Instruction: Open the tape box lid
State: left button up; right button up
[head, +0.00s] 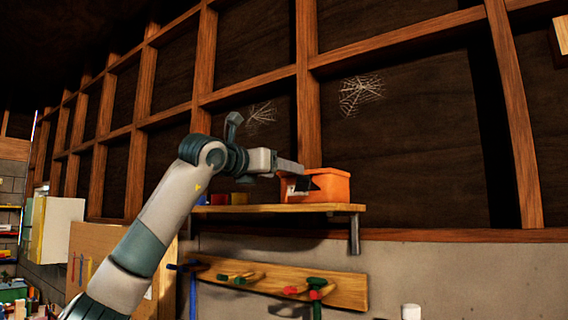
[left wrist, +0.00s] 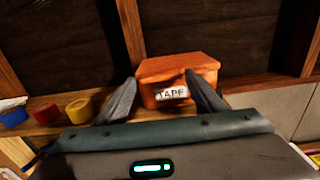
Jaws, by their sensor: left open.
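The orange tape box (head: 330,187) stands on a wooden wall shelf (head: 300,208). Its lid (left wrist: 178,66) looks closed in the left wrist view, and a white label reading TAPE (left wrist: 172,94) is on its front. My left gripper (head: 298,178) reaches in from the left in front of the box, at about lid height. In the left wrist view its two dark fingers (left wrist: 163,98) are apart, with the box front between and beyond them. The right finger overlaps the box's front right part. I cannot tell whether a finger touches the box. My right gripper is not in view.
A wooden peg rail (head: 345,291) with tools hangs below. The stud wall stands close behind.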

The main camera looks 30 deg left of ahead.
pick_arm(q)
jog(key=shift+w+d, duration=0.1)
jog(key=shift+w, duration=0.85)
jog(key=c, duration=1.2)
jog(key=shift+d+r+p, duration=0.1)
jog(key=shift+r+p, duration=0.05)
jog(key=shift+p, duration=0.15)
